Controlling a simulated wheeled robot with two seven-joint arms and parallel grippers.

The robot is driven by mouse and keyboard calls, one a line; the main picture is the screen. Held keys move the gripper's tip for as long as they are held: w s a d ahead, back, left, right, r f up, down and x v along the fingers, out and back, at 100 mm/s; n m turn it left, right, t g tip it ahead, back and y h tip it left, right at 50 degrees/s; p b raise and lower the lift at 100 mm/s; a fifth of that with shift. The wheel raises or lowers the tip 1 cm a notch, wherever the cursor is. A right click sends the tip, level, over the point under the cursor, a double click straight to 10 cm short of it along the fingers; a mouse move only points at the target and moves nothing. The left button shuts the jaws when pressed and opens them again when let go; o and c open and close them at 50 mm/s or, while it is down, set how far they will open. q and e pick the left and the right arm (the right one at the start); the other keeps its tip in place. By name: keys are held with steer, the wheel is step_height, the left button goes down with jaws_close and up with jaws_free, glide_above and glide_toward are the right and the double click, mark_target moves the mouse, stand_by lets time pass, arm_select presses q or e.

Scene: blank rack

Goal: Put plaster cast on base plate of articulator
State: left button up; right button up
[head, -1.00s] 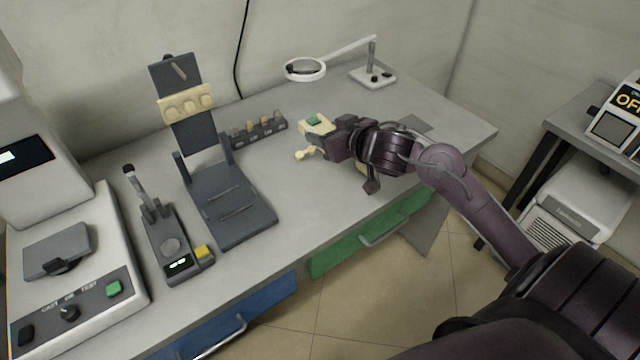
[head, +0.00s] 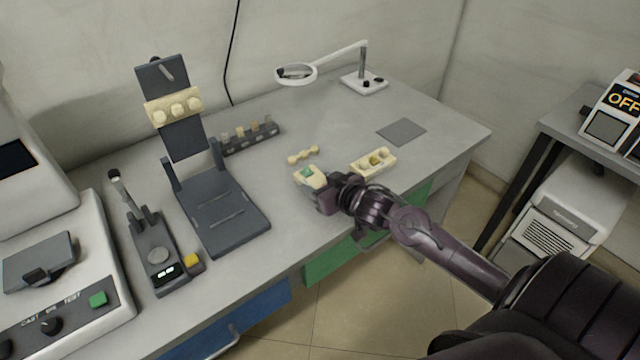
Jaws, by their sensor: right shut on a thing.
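The dark articulator stands open on the bench. Its upright upper plate (head: 184,138) bears a cream cast (head: 172,107), and its flat base plate (head: 222,212) is bare, with slots in it. My right gripper (head: 318,186) is shut on a cream plaster cast (head: 307,177) with a green patch on top. The gripper holds it to the right of the base plate, apart from it. The gripper hides part of this cast, and I cannot tell its height over the bench. My left gripper is out of view.
A small cream piece (head: 303,155) and a cream block with hollows (head: 373,161) lie near the held cast. A shade rack (head: 250,136) stands behind. A device with a yellow button (head: 157,256) stands left of the base plate. A grey mat (head: 401,132) lies at right.

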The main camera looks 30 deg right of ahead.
steer(key=o, duration=0.7)
steer(key=shift+f, duration=0.1)
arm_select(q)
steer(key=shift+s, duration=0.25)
arm_select(e)
steer(key=o, duration=0.5)
steer(key=shift+c, duration=0.2)
